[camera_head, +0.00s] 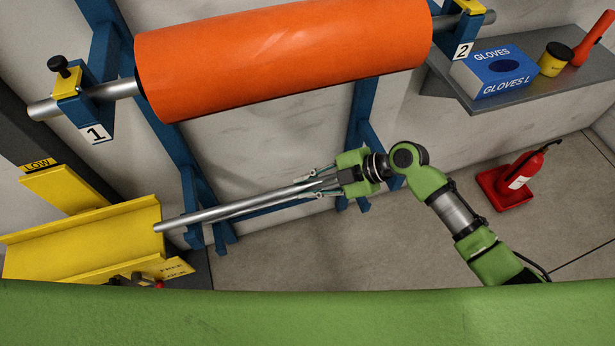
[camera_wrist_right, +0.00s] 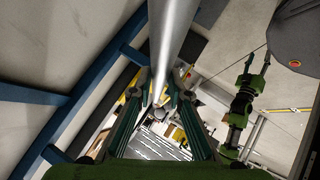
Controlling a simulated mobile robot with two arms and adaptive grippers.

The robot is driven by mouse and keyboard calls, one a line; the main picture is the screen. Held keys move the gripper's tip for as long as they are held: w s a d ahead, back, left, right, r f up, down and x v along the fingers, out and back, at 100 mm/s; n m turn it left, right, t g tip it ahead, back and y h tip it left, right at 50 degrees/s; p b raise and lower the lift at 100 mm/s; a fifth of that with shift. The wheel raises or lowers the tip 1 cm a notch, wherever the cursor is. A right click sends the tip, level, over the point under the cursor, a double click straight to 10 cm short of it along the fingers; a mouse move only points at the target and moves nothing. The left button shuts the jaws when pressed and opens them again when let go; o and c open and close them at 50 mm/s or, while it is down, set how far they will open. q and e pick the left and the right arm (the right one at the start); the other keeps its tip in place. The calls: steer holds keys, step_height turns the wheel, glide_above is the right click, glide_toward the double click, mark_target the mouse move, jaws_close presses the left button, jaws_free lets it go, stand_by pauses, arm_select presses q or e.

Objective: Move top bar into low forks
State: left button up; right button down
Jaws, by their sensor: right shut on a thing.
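A plain silver bar (camera_head: 235,207) is held by my right gripper (camera_head: 318,184) at its right end. My right gripper is shut on it. The bar slants down to the left and its free end is near the yellow channel. In the right wrist view the bar (camera_wrist_right: 172,38) runs from the top edge to between the fingers (camera_wrist_right: 160,92). The low blue forks stand at left (camera_head: 195,205) and at right (camera_head: 362,135); the bar crosses in front of the left one. I cannot tell whether they touch.
An orange roll (camera_head: 285,55) on a shaft rests in upper supports marked 1 (camera_head: 95,134) and 2 (camera_head: 462,50). A yellow channel (camera_head: 80,240) lies at left. A grey shelf (camera_head: 500,98) holds a glove box. A red extinguisher (camera_head: 520,172) stands on the floor at right.

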steer(key=shift+f, duration=0.25)
steer(key=shift+w+f+b, duration=0.1)
steer(key=shift+f+b, duration=0.15)
steer(key=shift+b, duration=0.1)
steer(key=shift+f, duration=0.35)
steer(key=shift+f+b, duration=0.1)
steer(key=shift+b, duration=0.2)
steer(key=shift+f+b, duration=0.4)
steer(key=shift+f, duration=0.3)
arm_select(q)
steer(key=shift+s+f+b, duration=0.3)
steer(key=shift+s+f, duration=0.2)
steer(key=shift+f, duration=0.35)
steer(key=shift+s+f+b, duration=0.25)
steer(key=shift+s+f, duration=0.25)
steer(key=shift+f, duration=0.35)
arm_select(e)
steer(key=shift+f, duration=0.95)
arm_select(q)
steer(key=shift+f, duration=0.25)
arm_select(e)
steer(key=shift+f, duration=0.25)
